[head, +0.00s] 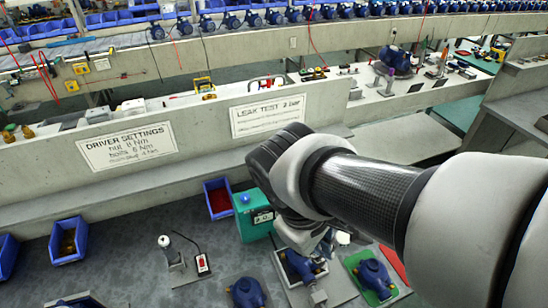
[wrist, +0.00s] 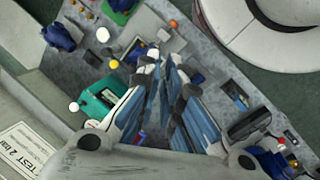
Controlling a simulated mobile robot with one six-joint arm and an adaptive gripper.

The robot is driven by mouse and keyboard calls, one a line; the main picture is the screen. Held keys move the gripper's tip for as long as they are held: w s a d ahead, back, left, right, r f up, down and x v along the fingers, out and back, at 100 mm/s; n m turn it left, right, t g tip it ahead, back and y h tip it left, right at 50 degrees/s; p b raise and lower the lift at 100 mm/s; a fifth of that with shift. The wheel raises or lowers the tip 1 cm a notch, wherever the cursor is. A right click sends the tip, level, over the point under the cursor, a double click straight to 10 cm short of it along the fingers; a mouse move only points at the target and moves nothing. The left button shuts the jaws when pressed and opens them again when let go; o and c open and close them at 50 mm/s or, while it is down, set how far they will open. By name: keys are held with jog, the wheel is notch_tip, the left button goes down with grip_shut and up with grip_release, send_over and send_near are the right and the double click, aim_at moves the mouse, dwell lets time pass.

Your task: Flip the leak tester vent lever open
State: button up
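The leak tester is a teal box (head: 252,222) with a small display and a blue knob, standing on the grey bench left of my arm in the head view. It also shows left of my fingers in the wrist view (wrist: 98,101). I cannot make out the vent lever for certain in either view; my arm and fingers cover part of this area. My gripper (wrist: 166,66) points down at the bench, its fingers apart with a narrow gap and nothing seen between them. In the head view my gripper is mostly hidden behind my arm.
A blue pump on a grey plate (head: 280,262) is close to my gripper. A pump on a green mat (head: 355,262) stands to its right. A concrete ledge (head: 205,158) runs behind.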

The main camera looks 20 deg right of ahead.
jog(key=w+d+f+n+g+h, duration=0.1)
jog(key=n, duration=0.1)
jog(key=w+d+f+n+g+h, duration=0.1)
jog(key=d+n+h, duration=0.1)
jog(key=n, duration=0.1)
jog(key=w+d+f+n+g+h, duration=0.1)
jog(key=d+n+h, duration=0.1)
jog(key=shift+w+d+p, duration=0.15)
jog(key=shift+p, duration=0.2)
grip_shut()
jog(key=w+f+n+t+h+p, duration=0.1)
jog(key=w+f+n+t+h, duration=0.2)
jog(key=w+f+n+h, duration=0.45)
jog(key=w+f+n+t+h, duration=0.25)
jog(key=w+n, duration=0.25)
jog(key=n, duration=0.6)
jog(key=w+a+f+n+t+y, duration=0.2)
jog(key=w+a+f+n+t, duration=0.1)
jog(key=f+n+t, duration=0.5)
jog(key=shift+a+f+n+p, duration=0.3)
jog(key=shift+a+f+n, duration=0.05)
jog(key=shift+n, duration=0.6)
jog(key=w+a+b+x, duration=0.1)
jog(key=w+x, duration=0.1)
jog(key=x, duration=1.1)
jog(key=shift+a+r, duration=0.3)
jog(key=shift+a, duration=0.05)
jog(key=shift+w+r, duration=0.1)
jog(key=shift+w, duration=0.05)
